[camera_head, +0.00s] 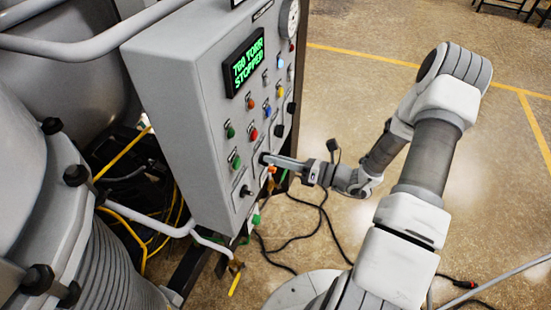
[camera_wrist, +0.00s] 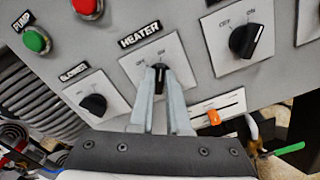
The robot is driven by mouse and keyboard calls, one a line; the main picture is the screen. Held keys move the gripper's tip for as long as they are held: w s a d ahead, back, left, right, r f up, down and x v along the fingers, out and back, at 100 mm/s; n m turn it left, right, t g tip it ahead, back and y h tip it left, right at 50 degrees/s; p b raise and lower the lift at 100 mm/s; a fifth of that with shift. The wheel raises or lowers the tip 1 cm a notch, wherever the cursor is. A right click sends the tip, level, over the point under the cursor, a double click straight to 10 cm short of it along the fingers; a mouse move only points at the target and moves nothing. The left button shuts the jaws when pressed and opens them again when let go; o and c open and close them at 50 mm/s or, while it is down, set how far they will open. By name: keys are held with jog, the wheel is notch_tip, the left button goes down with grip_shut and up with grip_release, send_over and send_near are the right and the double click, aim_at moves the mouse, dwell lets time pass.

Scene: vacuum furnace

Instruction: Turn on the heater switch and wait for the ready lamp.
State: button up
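The heater switch (camera_wrist: 159,76) is a small black knob on a white plate under the HEATER label, with two position marks above it. In the wrist view my gripper (camera_wrist: 160,76) has its two pale fingers on either side of this knob, seemingly touching it. The fingers partly hide the knob, and its exact angle is hard to read. In the head view my gripper (camera_head: 268,159) reaches the lower part of the grey control panel (camera_head: 178,110) from the right. Several small coloured lamps or buttons show there, but I cannot tell which is the ready lamp.
The green display (camera_head: 244,63) reads 760 TORR STOPPED. The blower knob (camera_wrist: 94,104) is left of the heater, another black knob (camera_wrist: 245,40) is right, and an orange slider (camera_wrist: 214,117) is below right. Cables (camera_head: 305,222) lie on the floor below.

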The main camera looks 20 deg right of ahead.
jog(key=o, duration=0.4)
jog(key=b+v, duration=0.3)
jog(key=v, duration=1.4)
jog(key=shift+s+d, duration=0.15)
